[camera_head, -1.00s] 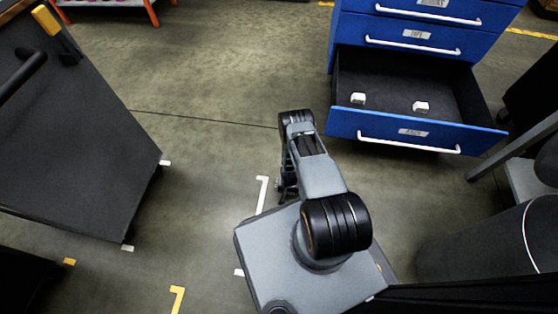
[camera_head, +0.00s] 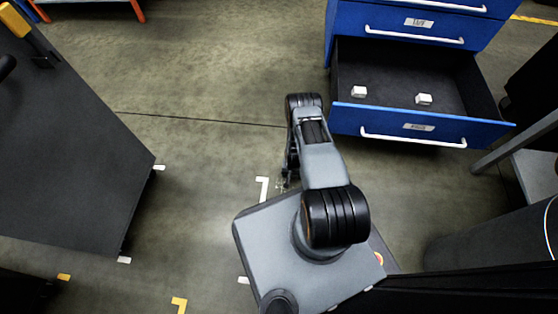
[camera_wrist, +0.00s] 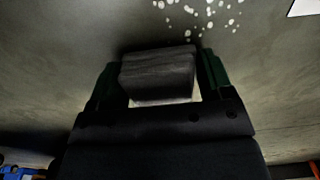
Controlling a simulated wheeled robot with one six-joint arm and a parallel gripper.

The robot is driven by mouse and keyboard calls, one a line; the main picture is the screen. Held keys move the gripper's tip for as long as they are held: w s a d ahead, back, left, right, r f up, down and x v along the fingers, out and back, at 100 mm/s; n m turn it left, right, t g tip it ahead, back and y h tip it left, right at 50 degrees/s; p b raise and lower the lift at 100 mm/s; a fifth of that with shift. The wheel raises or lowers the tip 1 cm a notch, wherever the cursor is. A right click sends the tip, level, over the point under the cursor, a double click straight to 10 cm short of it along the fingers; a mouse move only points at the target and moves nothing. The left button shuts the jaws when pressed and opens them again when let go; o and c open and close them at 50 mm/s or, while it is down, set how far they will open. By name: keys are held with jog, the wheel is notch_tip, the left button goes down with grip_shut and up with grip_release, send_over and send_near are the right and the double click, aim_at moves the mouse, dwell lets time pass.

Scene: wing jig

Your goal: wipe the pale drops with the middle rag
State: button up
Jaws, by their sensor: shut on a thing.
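My gripper (camera_wrist: 158,74) is shut on a dark grey rag (camera_wrist: 157,68), which sits between its two green fingers in the wrist view. I cannot tell whether the rag touches the floor. The pale drops (camera_wrist: 207,14) are a cluster of whitish spots on the grey floor, just beyond the rag and to its right, partly cut off by the top edge. In the head view my arm hides most of the gripper and the rag, and small pale specks (camera_head: 282,184) show beside it on the floor.
A blue drawer cabinet (camera_head: 398,124) stands at the upper right, its lower drawer open with two small white blocks inside. A dark bench or cart (camera_head: 75,160) is at the left. White and yellow corner marks (camera_head: 264,187) lie on the floor. Floor between is clear.

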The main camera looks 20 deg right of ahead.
jog(key=r+p, duration=0.1)
jog(key=r, duration=0.2)
jog(key=shift+w+d+p, duration=0.15)
jog(key=shift+w+p, duration=0.05)
jog(key=shift+p, duration=0.15)
jog(key=shift+r+p, duration=1.85)
jog(key=shift+r, duration=0.8)
